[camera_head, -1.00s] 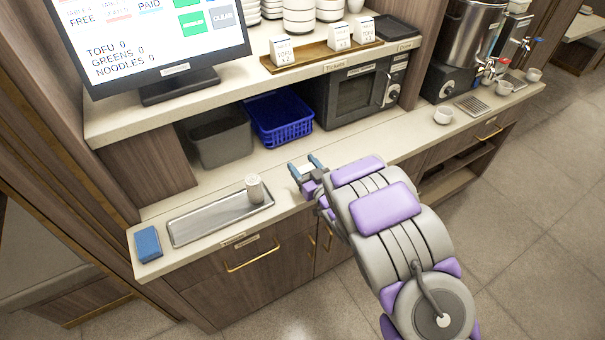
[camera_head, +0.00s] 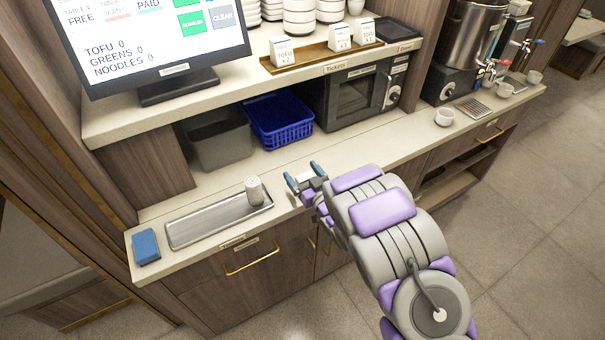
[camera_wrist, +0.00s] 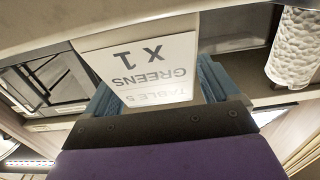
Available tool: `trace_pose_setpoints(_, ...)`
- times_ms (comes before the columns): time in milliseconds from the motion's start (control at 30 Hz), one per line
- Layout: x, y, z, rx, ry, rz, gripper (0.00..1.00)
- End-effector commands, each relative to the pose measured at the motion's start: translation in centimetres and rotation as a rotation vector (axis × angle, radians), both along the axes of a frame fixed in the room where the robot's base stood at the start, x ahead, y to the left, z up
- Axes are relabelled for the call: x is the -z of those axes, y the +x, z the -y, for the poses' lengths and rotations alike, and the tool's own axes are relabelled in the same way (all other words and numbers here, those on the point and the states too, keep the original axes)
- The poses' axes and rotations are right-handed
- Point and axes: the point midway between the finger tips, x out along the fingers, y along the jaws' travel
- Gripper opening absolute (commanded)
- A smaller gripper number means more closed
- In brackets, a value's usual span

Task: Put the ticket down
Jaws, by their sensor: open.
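My gripper (camera_head: 304,176) is open above the lower counter (camera_head: 345,150), right of the metal tray. In the wrist view, a white ticket (camera_wrist: 140,62) reading "TABLE 5 GREENS X 1" appears upside down between the two blue fingers of my gripper (camera_wrist: 160,88). I cannot tell whether the ticket touches a finger or rests on the counter. In the head view it is too small to make out clearly. Three other white tickets (camera_head: 283,52) stand in a row on the wooden ticket tray (camera_head: 318,58) on the upper shelf.
Behind are a grey bin (camera_head: 220,142), a blue basket (camera_head: 280,125) and a microwave (camera_head: 350,97) under the shelf. A cup (camera_head: 444,117) stands right.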

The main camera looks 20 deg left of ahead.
Motion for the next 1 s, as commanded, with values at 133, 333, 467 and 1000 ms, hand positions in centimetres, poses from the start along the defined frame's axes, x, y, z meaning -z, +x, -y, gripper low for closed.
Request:
trace_pose_setpoints(133, 0.0, 0.0, 0.0, 0.0, 0.0, 0.0, 0.89)
trace_pose_setpoints(333, -0.1, -1.0, 1.2, 0.0, 0.001, 0.001, 0.89)
trace_pose_setpoints(467, -0.1, -2.5, 2.9, 0.001, -0.002, -0.001, 0.89)
trace_pose_setpoints(1000, 0.0, -7.5, 9.0, 0.002, -0.001, 0.0, 0.89)
